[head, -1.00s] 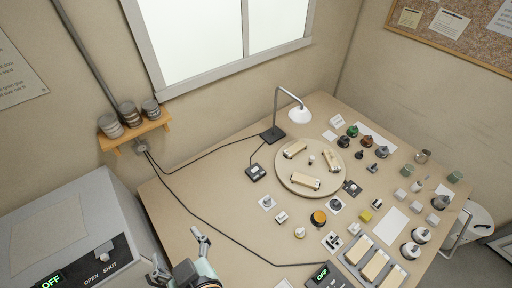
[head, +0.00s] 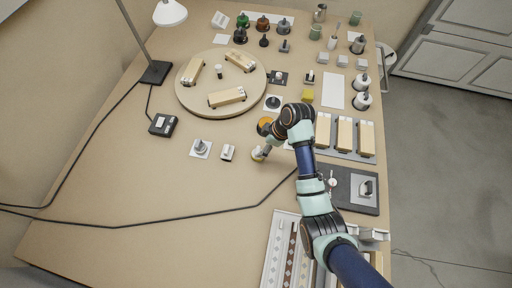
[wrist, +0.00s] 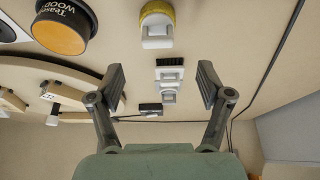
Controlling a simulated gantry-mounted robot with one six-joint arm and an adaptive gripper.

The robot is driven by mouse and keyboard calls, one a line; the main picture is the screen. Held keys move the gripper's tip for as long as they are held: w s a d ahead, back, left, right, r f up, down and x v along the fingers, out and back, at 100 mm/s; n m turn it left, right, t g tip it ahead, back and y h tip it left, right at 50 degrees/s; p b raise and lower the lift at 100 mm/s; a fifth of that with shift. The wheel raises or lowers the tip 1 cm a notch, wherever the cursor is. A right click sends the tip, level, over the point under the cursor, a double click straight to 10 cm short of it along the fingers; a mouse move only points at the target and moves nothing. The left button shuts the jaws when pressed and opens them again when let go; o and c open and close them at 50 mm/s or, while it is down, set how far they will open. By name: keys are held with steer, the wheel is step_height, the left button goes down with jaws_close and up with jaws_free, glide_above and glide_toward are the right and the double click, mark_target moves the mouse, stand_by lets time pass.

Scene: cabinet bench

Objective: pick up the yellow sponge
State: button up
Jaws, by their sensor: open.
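My gripper (wrist: 162,80) is open and empty in the wrist view. In the head view it reaches down-left from that bend, left of and nearer than the sponge, and its fingers are hard to make out.
An orange-lidded jar (wrist: 62,28) stands close to my gripper. The round turntable (head: 190,101) carries wooden blocks. A tray of wooden blocks (head: 345,156) lies right of my arm. The left front bench is clear except for a cable.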

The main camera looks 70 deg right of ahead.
mark_target(258, 150)
step_height(258, 150, down, 2)
steer(key=shift+w+f+b, duration=0.15)
steer(key=shift+f+b, duration=0.1)
steer(key=shift+b, duration=0.05)
steer(key=b+x, duration=0.2)
steer(key=x, duration=0.3)
steer(key=shift+d+f, duration=0.15)
steer(key=shift+f, duration=0.1)
steer(key=c, duration=1.1)
steer(key=shift+r, duration=0.2)
step_height(258, 150, up, 20)
steer(key=p, duration=0.5)
steer(key=shift+f+p, duration=0.1)
steer(key=shift+p, duration=0.2)
